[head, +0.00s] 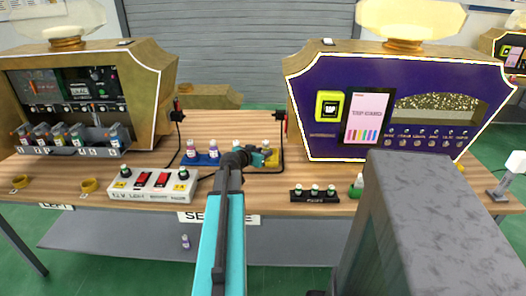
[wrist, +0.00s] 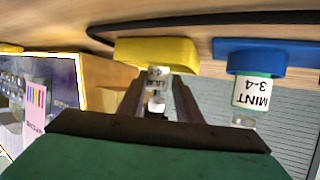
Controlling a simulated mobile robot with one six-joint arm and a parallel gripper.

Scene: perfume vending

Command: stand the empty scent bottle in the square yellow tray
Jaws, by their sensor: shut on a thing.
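My gripper (wrist: 157,105) is shut on a small scent bottle (wrist: 156,80) with a white label, seen between the fingers in the upside-down wrist view. The bottle's base end meets the square yellow tray (wrist: 185,52) in the picture; I cannot tell whether it touches the tray floor. Its fill level is too small to tell. In the head view my gripper (head: 262,155) is over the yellow tray (head: 272,163) on the wooden counter, and the arm hides part of the tray.
A blue tray (wrist: 268,50) beside the yellow one holds a bottle labelled MINT (wrist: 250,92). A switch box (head: 153,185) lies front left and a black rack (head: 314,196) with several bottles front right. A purple-fronted machine (head: 320,90) stands behind right.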

